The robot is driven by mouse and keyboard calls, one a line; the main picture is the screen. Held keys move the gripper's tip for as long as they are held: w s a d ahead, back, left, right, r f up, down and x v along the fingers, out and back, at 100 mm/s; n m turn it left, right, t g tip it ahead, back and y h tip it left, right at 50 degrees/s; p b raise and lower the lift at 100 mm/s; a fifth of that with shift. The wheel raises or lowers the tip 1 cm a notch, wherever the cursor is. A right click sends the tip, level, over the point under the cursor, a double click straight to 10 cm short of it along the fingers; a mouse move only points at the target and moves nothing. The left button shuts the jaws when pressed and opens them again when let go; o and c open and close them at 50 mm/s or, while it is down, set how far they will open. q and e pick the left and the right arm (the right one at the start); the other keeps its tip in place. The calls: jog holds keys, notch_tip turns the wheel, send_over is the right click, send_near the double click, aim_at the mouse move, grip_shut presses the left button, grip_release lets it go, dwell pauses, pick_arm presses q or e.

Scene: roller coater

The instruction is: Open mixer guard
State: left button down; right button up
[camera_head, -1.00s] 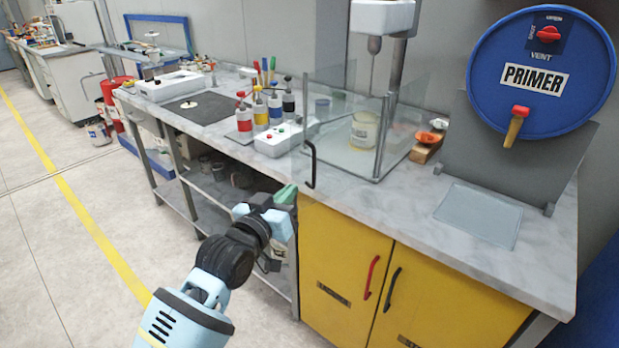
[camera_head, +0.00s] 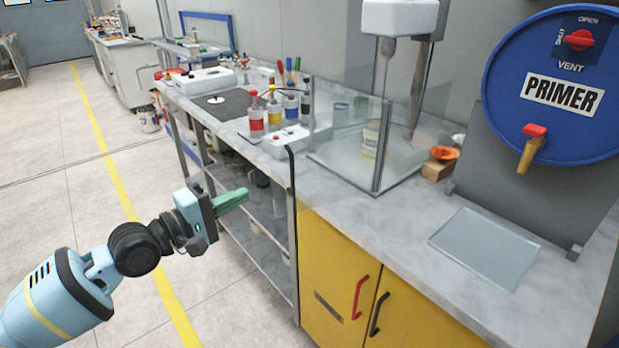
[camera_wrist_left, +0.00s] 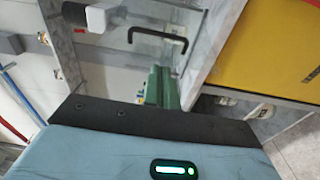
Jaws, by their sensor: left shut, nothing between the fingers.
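The mixer guard (camera_head: 345,135) is a clear-panelled box around the mixer (camera_head: 400,18) on the marble counter. Its black upright handle (camera_head: 291,170) shows at the counter's front edge, left of the box base, so the handled panel appears swung outward; the clear panel makes its exact angle hard to tell. My left gripper (camera_head: 233,200), with green fingers, is shut and empty. It is left of the handle and apart from it. In the left wrist view the handle (camera_wrist_left: 158,38) lies beyond the green fingertips (camera_wrist_left: 157,84). My right gripper is not in view.
A white container (camera_head: 371,138) stands inside the guard. Several coloured bottles (camera_head: 273,110) and a white button box (camera_head: 285,140) stand left of it. A blue primer drum (camera_head: 555,85) is at the right. Yellow cabinets (camera_head: 325,265) are below. The floor at left is clear.

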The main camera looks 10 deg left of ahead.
aim_at(276, 179)
pick_arm(q)
jog(key=shift+s+r, duration=0.1)
jog(key=x, duration=1)
dwell(0.6)
